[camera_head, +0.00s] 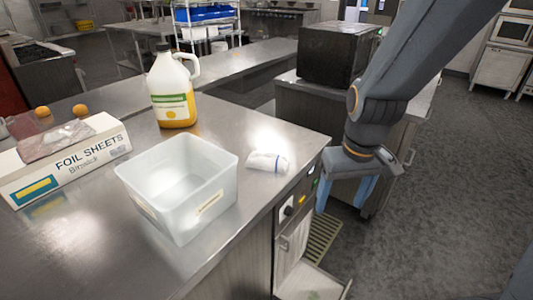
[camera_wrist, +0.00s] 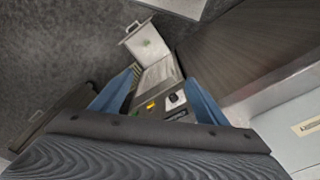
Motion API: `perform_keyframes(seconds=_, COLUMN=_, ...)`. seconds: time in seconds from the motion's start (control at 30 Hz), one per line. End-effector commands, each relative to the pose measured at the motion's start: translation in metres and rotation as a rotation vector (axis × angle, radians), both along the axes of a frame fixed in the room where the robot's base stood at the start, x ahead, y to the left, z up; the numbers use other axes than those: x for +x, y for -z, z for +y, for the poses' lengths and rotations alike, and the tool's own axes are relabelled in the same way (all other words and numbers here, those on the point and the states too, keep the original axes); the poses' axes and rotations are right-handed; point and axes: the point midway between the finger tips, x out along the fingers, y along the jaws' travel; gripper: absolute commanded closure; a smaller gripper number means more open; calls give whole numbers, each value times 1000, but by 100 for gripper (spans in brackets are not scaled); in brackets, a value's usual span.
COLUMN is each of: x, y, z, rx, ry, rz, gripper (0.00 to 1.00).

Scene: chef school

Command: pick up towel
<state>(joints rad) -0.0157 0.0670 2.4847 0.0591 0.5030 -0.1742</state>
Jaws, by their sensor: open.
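A white rolled towel (camera_head: 267,162) with a thin blue stripe lies on the steel counter near its right edge, in the head view. It sits just right of a translucent plastic bin. My gripper (camera_head: 345,195) is beyond the counter's right edge, to the right of the towel and apart from it, with its blue fingers pointing down. The fingers are spread and nothing is between them. In the wrist view my gripper (camera_wrist: 158,95) shows both blue fingers apart, over the appliance front and floor. The towel is not visible in the wrist view.
The translucent bin (camera_head: 177,190) stands left of the towel. A jug (camera_head: 173,90) and a foil sheets box (camera_head: 65,165) stand behind and left. A black box (camera_head: 337,52) sits on another counter. An open drawer (camera_head: 308,283) juts out below the counter's right edge.

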Motion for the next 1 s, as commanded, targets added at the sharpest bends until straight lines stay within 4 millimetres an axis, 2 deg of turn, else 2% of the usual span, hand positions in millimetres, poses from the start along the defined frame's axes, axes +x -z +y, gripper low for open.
perform_keyframes(seconds=0.17, x=69, y=-14, z=34, rx=54, ry=-326, rz=-30, gripper=33)
perform_keyframes(seconds=0.3, x=121, y=-30, z=71, rx=112, ry=-631, rz=-83, gripper=33)
perform_keyframes(seconds=0.5, x=174, y=-54, z=115, rx=174, ry=-975, rz=-185, gripper=33)
perform_keyframes(seconds=0.6, x=188, y=-61, z=128, rx=189, ry=-1079, rz=-224, gripper=33)
perform_keyframes(seconds=0.73, x=196, y=-64, z=137, rx=200, ry=-1143, rz=-249, gripper=33)
perform_keyframes(seconds=1.0, x=198, y=-41, z=145, rx=199, ry=-1150, rz=-251, gripper=33)
